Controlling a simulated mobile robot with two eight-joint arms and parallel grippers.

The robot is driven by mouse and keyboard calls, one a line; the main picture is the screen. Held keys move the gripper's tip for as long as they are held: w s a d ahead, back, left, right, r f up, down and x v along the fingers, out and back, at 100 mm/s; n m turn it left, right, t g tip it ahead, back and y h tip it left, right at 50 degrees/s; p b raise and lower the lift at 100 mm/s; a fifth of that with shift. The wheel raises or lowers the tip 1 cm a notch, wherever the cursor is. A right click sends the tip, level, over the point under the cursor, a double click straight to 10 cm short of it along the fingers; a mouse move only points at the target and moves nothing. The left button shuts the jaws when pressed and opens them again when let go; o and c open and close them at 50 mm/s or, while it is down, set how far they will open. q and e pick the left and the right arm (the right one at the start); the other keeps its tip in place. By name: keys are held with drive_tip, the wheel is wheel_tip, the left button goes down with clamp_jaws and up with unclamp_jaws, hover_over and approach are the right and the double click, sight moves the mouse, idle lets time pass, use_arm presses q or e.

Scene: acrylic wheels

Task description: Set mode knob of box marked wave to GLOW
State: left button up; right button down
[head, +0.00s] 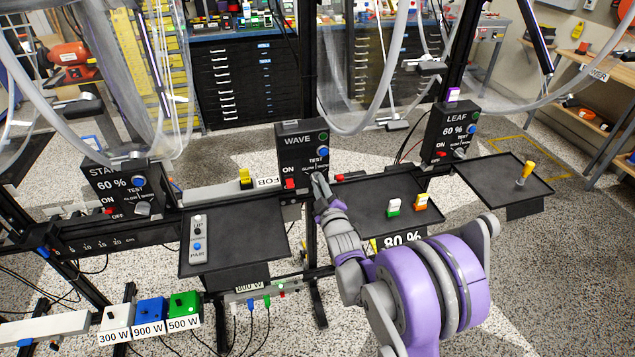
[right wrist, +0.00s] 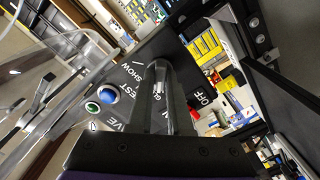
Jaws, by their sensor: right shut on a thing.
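The black box marked WAVE (head: 290,142) stands on the middle post in the head view. Its face has a green light (head: 323,136), a blue TEST button (head: 322,152) and a red switch (head: 290,184) under ON. My right gripper (head: 319,181) is at the lower right of this face, shut on the mode knob. The fingers hide the knob, so I cannot tell where its pointer stands. In the right wrist view the fingers (right wrist: 158,78) reach the tilted face, with the GLOW lettering partly visible between them and SHOW beside them. My left gripper is not in view.
The box marked LEAF (head: 447,118) is to the right and another labelled box (head: 110,182) to the left, both reading 60 %. Black trays flank the middle post; the left one holds a grey remote (head: 197,240). Clear hoops (head: 345,128) hang close by.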

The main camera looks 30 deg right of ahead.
idle(0.3)
drive_tip(key=n, duration=0.2)
drive_tip(key=shift+n+b, duration=0.3)
drive_tip(key=shift+b, duration=0.05)
drive_tip(key=c, duration=1.3)
unclamp_jaws()
drive_tip(key=o, duration=0.6)
drive_tip(key=shift+b+v, duration=0.45)
drive_tip(key=shift+v, duration=3.1)
